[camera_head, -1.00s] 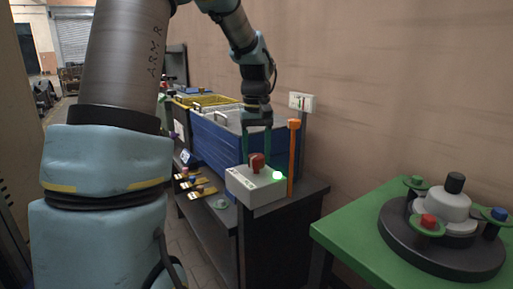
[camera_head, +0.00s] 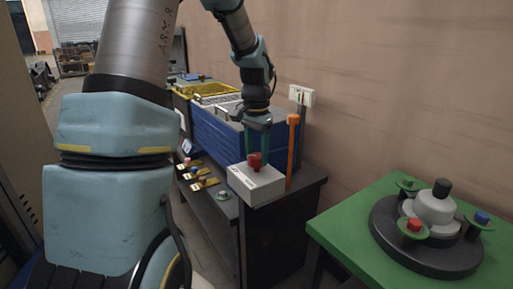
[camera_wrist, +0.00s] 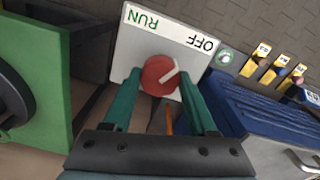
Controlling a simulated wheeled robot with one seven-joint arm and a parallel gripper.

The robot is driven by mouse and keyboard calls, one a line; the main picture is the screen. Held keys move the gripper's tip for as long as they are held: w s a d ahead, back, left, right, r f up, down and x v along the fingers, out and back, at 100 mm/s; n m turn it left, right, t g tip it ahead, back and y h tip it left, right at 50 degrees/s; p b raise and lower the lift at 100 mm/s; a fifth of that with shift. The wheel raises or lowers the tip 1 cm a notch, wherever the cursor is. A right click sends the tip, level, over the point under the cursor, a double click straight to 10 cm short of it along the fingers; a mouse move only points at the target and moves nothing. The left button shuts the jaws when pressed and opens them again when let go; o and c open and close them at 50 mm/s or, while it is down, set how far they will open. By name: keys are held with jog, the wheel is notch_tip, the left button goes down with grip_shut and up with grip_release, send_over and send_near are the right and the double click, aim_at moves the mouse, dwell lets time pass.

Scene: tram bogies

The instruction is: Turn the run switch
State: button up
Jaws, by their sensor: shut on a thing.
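The run switch is a red round knob (camera_head: 254,160) on top of a white box (camera_head: 265,187) at the near end of the dark bench. In the wrist view the red knob (camera_wrist: 152,76) has a white pointer line slanting to the upper right, toward the OFF side. The box's label strip (camera_wrist: 170,27) reads RUN at left and OFF at right, upside down. My gripper (camera_head: 257,152) points down over the box. In the wrist view my gripper (camera_wrist: 160,73) has one green finger on each side of the knob and is shut on it.
An orange post (camera_head: 291,150) stands right beside the box. A blue crate (camera_head: 215,140) sits behind it. Yellow-tagged pieces (camera_head: 196,174) lie on the lower ledge at left. A green table (camera_head: 345,225) with a round dark fixture (camera_head: 430,255) is at right.

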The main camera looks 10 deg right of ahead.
aim_at(256, 155)
jog(key=shift+m+p, duration=0.5)
jog(key=shift+m, duration=0.5)
jog(key=o, duration=1.4)
jog(key=shift+c, duration=0.2)
notch_tip(256, 155, up, 11)
jog(key=b, duration=0.1)
jog(key=shift+a+f, duration=0.1)
